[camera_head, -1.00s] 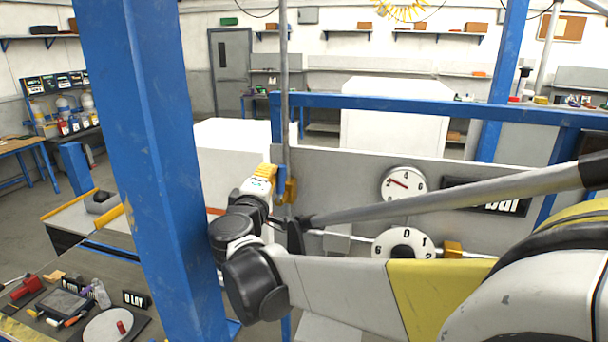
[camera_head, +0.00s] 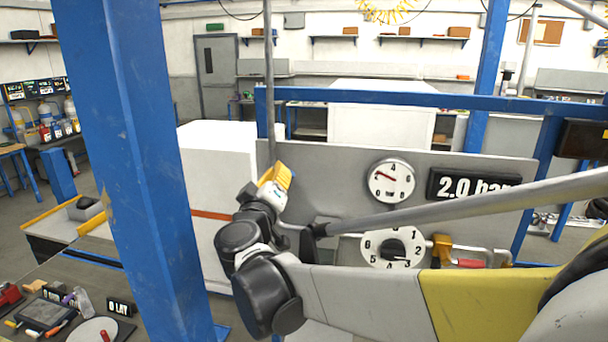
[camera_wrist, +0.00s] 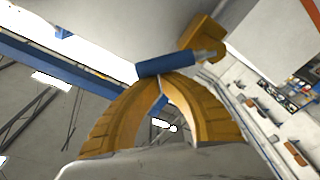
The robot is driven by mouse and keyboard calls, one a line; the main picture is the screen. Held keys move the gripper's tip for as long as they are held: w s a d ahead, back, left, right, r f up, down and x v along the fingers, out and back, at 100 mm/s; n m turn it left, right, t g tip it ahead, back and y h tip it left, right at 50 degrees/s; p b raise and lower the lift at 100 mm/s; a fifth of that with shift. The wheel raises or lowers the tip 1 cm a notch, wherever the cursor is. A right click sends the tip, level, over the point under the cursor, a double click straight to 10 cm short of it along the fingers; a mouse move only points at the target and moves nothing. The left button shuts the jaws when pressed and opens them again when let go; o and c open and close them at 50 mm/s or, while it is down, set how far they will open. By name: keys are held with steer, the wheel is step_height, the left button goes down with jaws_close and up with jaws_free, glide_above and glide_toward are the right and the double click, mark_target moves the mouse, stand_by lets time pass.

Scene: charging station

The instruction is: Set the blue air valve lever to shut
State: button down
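The blue lever (camera_wrist: 165,65) shows in the wrist view as a short cylinder joined by a metal stem to a yellow valve body (camera_wrist: 205,38). It lies across the tips of my gripper (camera_wrist: 161,79). My yellow fingers curve inward and their tips come together at the lever's lower edge. I cannot tell whether they pinch it or only touch it. In the head view my gripper (camera_head: 280,178) is in front of the grey panel (camera_head: 325,180), near its left edge. The blue lever is not discernible there.
The panel carries a round gauge (camera_head: 391,181), a "2.0 bar" display (camera_head: 474,185), a numbered dial (camera_head: 393,248) and a yellow valve (camera_head: 441,248) with a red lever (camera_head: 470,263). A blue column (camera_head: 130,150) stands left of my arm. A white cabinet (camera_head: 220,180) is behind the gripper.

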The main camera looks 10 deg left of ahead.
steer(key=d+f+m+b, duration=0.1)
steer(key=m, duration=0.1)
steer(key=d+m, duration=0.1)
steer(key=m, duration=0.1)
steer(key=shift+f+h+b, duration=0.35)
steer(key=shift+h, duration=0.05)
steer(key=d+f+m+b, duration=0.1)
steer(key=m, duration=0.1)
steer(key=d+f+m+h+b, duration=0.1)
steer(key=m, duration=0.1)
steer(key=shift+s+f, duration=0.15)
steer(key=shift+f, duration=0.15)
